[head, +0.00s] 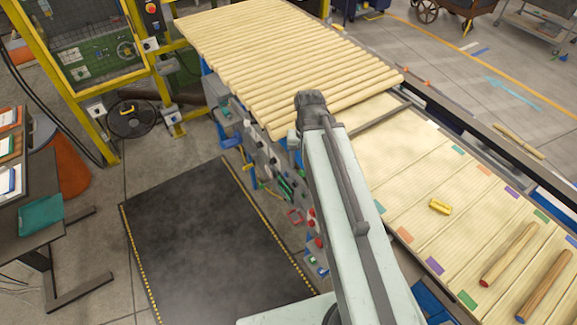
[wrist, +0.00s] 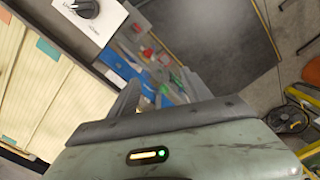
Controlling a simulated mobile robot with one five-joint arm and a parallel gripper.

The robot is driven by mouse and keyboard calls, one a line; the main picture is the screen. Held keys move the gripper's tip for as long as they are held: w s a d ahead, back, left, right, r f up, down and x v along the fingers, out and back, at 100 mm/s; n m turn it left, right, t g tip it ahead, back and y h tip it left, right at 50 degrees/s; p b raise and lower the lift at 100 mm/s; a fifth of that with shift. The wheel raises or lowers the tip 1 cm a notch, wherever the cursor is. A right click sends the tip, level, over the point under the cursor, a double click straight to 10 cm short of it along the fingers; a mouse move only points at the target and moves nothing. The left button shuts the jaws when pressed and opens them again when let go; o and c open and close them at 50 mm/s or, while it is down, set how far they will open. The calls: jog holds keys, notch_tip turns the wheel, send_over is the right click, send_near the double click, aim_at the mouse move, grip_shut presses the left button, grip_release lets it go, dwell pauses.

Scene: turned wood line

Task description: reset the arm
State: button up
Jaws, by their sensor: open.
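My arm rises from the bottom of the head view to a dark joint over the edge of the line, and my gripper is not made out there. In the wrist view my gripper (wrist: 160,90) shows two grey fingers standing apart beyond its pale green housing. It is open, with nothing visible between the fingers but the line's side and floor behind them. A yellow block (head: 440,206) lies on the pale ribbed belt (head: 410,150), right of my arm and apart from it.
Wooden rods (head: 290,50) lie side by side at the back of the line. Two turned pieces (head: 509,254) (head: 545,287) lie on the belt at right. A dark floor mat (head: 205,240) lies clear left of my arm. A knob box (wrist: 92,15) shows in the wrist view.

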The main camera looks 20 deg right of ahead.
jog(key=a+n, duration=0.2)
jog(key=a, duration=0.4)
jog(key=shift+s+n, duration=0.2)
jog(key=shift+n, duration=0.2)
notch_tip(320, 180, down, 17)
jog(key=b, duration=1.7)
jog(key=shift+f, duration=0.15)
jog(key=shift+w, duration=0.1)
